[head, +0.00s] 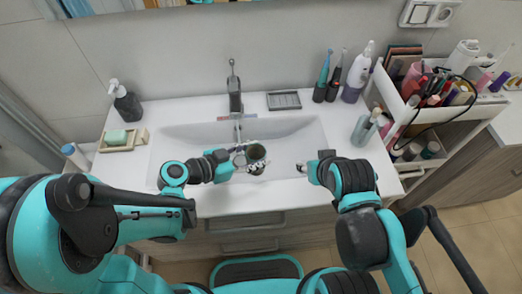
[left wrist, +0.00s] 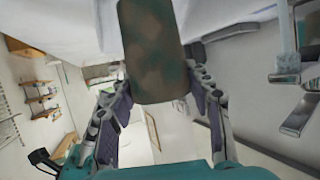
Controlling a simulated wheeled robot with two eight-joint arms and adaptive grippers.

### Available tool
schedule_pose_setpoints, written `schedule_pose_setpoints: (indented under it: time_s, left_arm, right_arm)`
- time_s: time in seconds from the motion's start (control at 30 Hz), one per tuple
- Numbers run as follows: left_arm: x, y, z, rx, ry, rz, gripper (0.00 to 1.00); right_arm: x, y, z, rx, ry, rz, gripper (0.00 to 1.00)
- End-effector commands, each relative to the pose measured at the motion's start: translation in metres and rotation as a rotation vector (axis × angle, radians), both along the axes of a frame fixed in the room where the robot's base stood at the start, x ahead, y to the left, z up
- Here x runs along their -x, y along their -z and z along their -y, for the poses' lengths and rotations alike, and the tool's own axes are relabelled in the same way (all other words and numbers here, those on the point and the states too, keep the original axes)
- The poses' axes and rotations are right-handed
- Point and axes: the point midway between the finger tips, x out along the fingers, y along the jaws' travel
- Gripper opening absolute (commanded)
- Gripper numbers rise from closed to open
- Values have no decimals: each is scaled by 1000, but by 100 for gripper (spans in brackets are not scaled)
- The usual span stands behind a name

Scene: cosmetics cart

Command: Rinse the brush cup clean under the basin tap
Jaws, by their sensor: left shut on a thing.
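The brush cup (head: 257,155) is over the basin (head: 300,135), slightly right of and in front of the tap (head: 235,95). My left gripper (head: 241,160) comes in from the left and is shut on the cup. In the left wrist view the cup (left wrist: 152,55) sits between the two fingers (left wrist: 155,95), its side mottled green and brown.
A soap dispenser (head: 126,102) and a soap tray (head: 123,140) stand left of the basin. A grey dish (head: 284,100), electric toothbrushes (head: 321,80), a spray bottle (head: 358,72) and a clear tumbler (head: 364,130) stand behind and right. A loaded cart (head: 458,130) is at right.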

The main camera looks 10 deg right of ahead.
Motion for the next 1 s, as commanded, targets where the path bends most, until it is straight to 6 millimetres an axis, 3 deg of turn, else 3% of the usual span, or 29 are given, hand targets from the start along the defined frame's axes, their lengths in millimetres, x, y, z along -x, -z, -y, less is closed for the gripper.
schedule_pose_setpoints:
  time_s: [0.17,0.8,1.0]
  left_arm:
    - [-9,7,-3,1,0,0,19]
    - [-73,43,-24,1,0,0,19]
    - [-84,49,-27,1,1,-1,19]
  right_arm:
    - [0,6,0,0,0,0,43]
    - [0,32,0,0,0,0,43]
    - [0,35,0,0,0,0,43]
